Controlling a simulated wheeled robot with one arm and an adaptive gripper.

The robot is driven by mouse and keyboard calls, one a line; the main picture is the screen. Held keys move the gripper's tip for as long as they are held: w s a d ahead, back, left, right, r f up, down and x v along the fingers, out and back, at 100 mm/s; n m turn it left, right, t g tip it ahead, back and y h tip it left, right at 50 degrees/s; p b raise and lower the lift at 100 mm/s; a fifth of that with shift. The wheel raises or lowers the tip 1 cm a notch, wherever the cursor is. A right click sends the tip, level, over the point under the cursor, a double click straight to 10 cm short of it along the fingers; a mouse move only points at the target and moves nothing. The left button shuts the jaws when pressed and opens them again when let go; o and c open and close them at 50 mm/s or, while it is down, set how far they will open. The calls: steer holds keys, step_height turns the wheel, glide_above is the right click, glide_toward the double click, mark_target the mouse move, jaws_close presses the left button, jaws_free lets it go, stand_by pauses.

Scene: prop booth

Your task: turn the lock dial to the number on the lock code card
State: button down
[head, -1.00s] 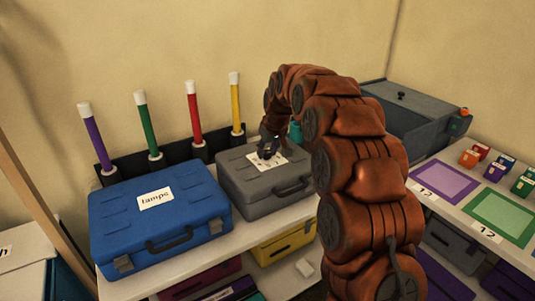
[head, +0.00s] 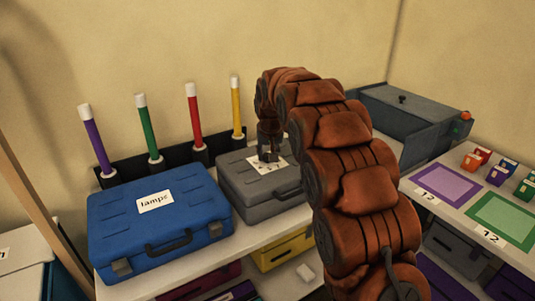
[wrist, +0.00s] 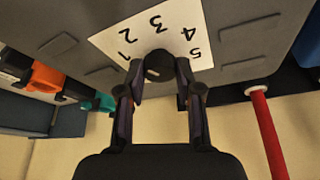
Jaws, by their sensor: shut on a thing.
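The lock dial (wrist: 156,62) is a small dark round knob on a white plate (wrist: 118,42) printed with the numbers 1 to 5. The plate lies on top of the grey case (head: 235,191), which also shows in the wrist view (wrist: 235,40). My gripper (wrist: 158,74) is shut on the dial, one finger on each side; in the head view it (head: 268,158) points down at the plate. I cannot tell which number the dial points to. I cannot make out a lock code card in these views.
A blue case (head: 190,225) labelled "lamps" stands left of the grey case. Purple, green, red (head: 194,115) and yellow sticks stand behind. A dark box (head: 400,118) is at right, beside a table with purple (head: 445,184) and green mats and several small coloured blocks.

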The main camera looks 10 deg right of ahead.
steer(key=c, duration=0.8)
jaws_free()
steer(key=v, duration=1.2)
steer(key=s+f+g+p, duration=0.2)
steer(key=s, duration=1.4)
steer(key=s+f+g+p, duration=0.2)
steer(key=s+f, duration=0.1)
steer(key=s, duration=1.3)
steer(key=s+f+n+g+p, duration=0.1)
steer(key=s+f+g+p, duration=0.1)
steer(key=s, duration=1.4)
steer(key=shift+s+d+f, duration=0.15)
steer(key=shift+s+f, duration=0.05)
steer(key=shift+s, duration=0.05)
